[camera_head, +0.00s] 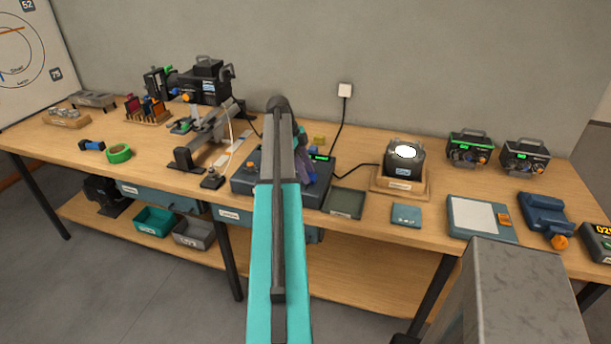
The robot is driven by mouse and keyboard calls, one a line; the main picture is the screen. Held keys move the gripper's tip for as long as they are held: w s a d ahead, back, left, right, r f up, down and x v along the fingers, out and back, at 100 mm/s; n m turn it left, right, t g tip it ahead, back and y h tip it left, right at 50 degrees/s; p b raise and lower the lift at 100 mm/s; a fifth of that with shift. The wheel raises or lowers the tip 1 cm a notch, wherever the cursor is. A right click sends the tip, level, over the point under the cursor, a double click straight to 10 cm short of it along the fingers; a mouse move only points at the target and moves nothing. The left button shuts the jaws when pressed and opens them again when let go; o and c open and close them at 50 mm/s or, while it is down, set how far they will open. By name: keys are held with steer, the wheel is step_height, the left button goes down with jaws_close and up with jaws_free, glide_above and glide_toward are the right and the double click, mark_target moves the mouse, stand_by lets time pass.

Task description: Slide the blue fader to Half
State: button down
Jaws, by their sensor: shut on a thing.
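The fader console (329,191) is a dark blue-grey box near the front edge of the bench, with a small green display on its right side. My teal and grey arm reaches across it and covers its middle. My gripper (304,172), a purple-grey shape partly behind the arm, is low over the console, right of the arm. It is shut on a fader knob, but the arm hides the fingertips and the knob. The blue fader, its slot and the Half mark cannot be made out.
A shallow grey-green tray (345,204) is close on the right. A jointed stand (187,160) is close on the left. Bare bench lies around the small blue box (406,215).

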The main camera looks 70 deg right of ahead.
steer(key=c, duration=1.2)
jaws_free()
steer(key=shift+o, duration=0.2)
steer(key=shift+w+r, duration=0.1)
steer(key=b+v, duration=0.3)
steer(key=v, duration=1)
steer(key=shift+r, duration=0.25)
steer(key=shift+r, duration=0.1)
